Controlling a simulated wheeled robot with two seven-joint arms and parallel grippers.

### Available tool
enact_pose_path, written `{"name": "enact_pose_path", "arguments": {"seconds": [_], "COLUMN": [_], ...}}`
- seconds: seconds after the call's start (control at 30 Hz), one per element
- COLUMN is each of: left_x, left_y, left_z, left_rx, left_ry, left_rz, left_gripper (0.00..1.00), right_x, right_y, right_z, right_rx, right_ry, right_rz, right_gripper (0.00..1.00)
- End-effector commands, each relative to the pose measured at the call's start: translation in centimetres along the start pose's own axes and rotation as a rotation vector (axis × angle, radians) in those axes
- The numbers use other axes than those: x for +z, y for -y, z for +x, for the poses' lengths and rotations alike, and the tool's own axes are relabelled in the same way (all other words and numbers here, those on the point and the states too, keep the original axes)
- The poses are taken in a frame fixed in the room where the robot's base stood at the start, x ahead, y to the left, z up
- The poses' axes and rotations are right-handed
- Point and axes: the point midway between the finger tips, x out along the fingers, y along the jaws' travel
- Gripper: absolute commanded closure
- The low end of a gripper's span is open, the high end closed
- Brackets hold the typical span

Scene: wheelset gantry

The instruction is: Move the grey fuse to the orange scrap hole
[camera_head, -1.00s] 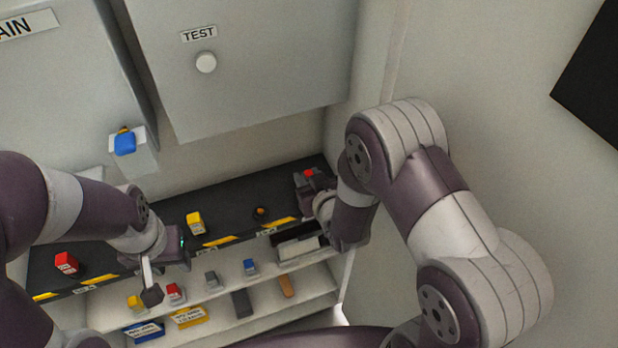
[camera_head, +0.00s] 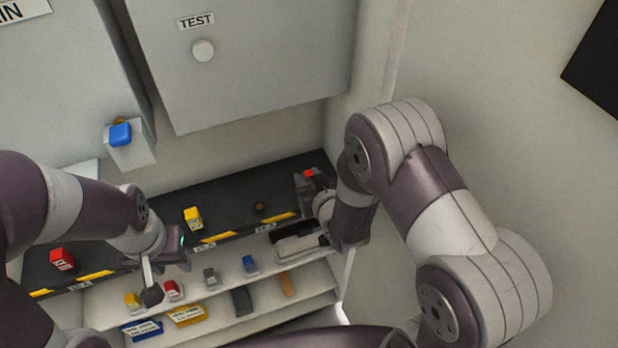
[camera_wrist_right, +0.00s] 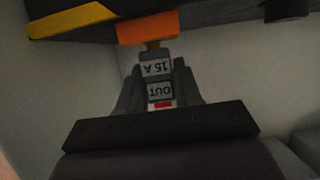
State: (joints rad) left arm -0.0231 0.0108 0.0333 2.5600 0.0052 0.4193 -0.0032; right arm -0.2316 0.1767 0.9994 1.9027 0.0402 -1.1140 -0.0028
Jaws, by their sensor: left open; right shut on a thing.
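My right gripper (camera_wrist_right: 158,85) is shut on a light grey, fuse-like piece (camera_wrist_right: 157,70) marked "15 A" and "OUT" upside down, with a small red strip. An orange block (camera_wrist_right: 148,28) is beyond the piece's narrow end; I cannot tell if they touch. In the head view the right gripper (camera_head: 308,178) is at the bench's right end, a red spot showing there. A small grey fuse (camera_head: 210,277) also stands on the upper shelf. My left gripper (camera_head: 152,285) is open, above the shelf's left part. A dark brownish round spot (camera_head: 260,206) is on the bench; I cannot tell if it is the scrap hole.
A red block (camera_head: 62,259) and a yellow block (camera_head: 193,217) stand on the black bench (camera_head: 155,208). Yellow, red (camera_head: 172,290) and blue (camera_head: 249,263) fuses stand on the shelf. A light-rimmed tray (camera_head: 300,246) is near my right wrist. A TEST cabinet (camera_head: 240,70) overhangs the bench.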

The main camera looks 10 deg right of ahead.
Motion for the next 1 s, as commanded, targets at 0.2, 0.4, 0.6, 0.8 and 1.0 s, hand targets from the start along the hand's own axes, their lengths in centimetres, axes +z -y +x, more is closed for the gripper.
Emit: {"name": "enact_pose_path", "arguments": {"seconds": [0.2, 0.4, 0.6, 0.8, 1.0], "left_x": [0.1, 0.1, 0.0, 0.0, -0.1], "left_y": [0.0, 0.0, 0.0, 0.0, 0.0], "left_z": [0.6, 0.4, 0.4, -0.1, -0.7], "left_rx": [0.000, 0.000, 0.000, 0.000, 0.000], "left_ry": [0.000, 0.000, 0.000, 0.000, 0.000], "left_rz": [0.000, 0.000, 0.000, 0.000, 0.000], "left_gripper": [0.59, 0.59, 0.59, 0.59, 0.59], "right_x": [0.6, 0.4, 0.4, 0.3, 0.3], "right_y": [0.0, 0.0, 0.0, 0.0, 0.0], "right_z": [0.3, 0.2, 0.0, -3.2, -8.6], "right_rx": [0.000, 0.000, 0.000, 0.000, -0.001], "right_ry": [-0.001, -0.001, 0.000, 0.000, 0.000], "right_rz": [0.000, 0.000, 0.000, 0.000, 0.000], "right_gripper": [0.97, 0.36, 0.36, 0.36, 0.36]}}
